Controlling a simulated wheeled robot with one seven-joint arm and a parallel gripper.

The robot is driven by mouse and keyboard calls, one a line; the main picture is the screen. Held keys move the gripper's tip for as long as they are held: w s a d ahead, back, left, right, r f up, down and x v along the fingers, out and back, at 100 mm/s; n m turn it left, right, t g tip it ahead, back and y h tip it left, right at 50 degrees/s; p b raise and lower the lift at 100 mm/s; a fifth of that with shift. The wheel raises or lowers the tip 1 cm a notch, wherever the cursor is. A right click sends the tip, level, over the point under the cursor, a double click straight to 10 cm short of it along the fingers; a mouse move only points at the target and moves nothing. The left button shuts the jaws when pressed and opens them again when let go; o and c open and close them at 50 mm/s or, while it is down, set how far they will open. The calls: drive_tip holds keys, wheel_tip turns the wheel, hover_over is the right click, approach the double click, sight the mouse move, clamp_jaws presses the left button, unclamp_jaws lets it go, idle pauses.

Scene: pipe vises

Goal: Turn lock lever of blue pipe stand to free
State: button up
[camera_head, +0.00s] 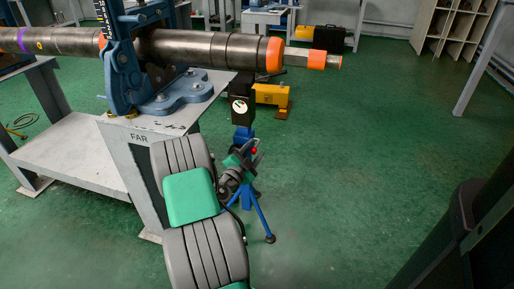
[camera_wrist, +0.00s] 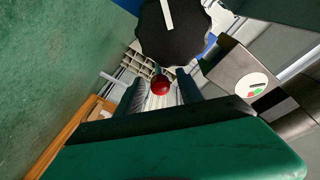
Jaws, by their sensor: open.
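The blue pipe stand (camera_head: 246,134) stands on blue tripod legs (camera_head: 262,216) right of the table, partly hidden behind my arm. Its black block carries a round red-and-green indicator (camera_head: 239,106), which also shows in the wrist view (camera_wrist: 251,91). The lock lever's red ball end (camera_wrist: 160,85) appears between my fingers in the wrist view; a small red spot (camera_head: 254,151) shows beside my gripper in the head view. My gripper (camera_wrist: 160,92) is open, one finger on each side of the ball. Contact cannot be told. The lever's shaft is largely hidden.
A grey table (camera_head: 72,160) marked FAR bears a blue vise (camera_head: 122,70) and a long steel pipe (camera_head: 200,48) with orange bands. A black round knob (camera_wrist: 172,30) is close above the ball in the wrist view. Green floor is open to the right.

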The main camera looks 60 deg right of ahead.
sight(256, 146)
drive_tip(key=shift+d, duration=1.45)
drive_tip(key=shift+c, duration=0.5)
clamp_jaws()
